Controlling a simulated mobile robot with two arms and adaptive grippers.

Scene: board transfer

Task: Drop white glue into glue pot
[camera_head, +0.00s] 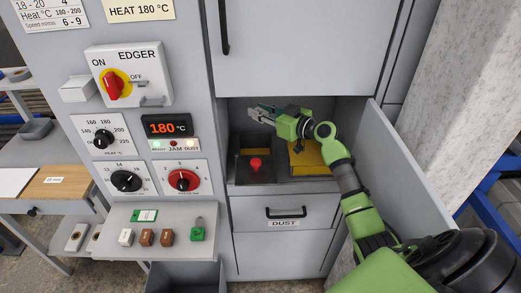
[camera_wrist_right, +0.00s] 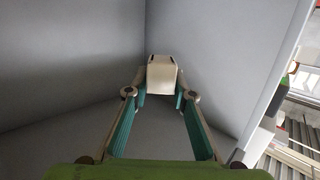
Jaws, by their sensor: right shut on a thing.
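My right gripper (camera_head: 262,114) reaches into the open compartment of the edger, at its upper left. In the right wrist view my right gripper (camera_wrist_right: 162,95) is shut on a white block (camera_wrist_right: 162,73), the white glue, held between the fingertips. In the head view I cannot clearly make out the block. Below the gripper, a dark box with a red knob (camera_head: 255,163) on top stands at the left. Beside it at the right is a yellow-topped part (camera_head: 308,155), partly hidden by my arm. I cannot tell for sure which is the glue pot. My left gripper is out of view.
The compartment door (camera_head: 410,165) stands open at the right, close to my arm. A drawer marked DUST (camera_head: 284,212) is shut below. A small shelf (camera_head: 150,215) at the left holds a white block, two brown blocks and a green piece. The display (camera_head: 167,126) reads 180 °C.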

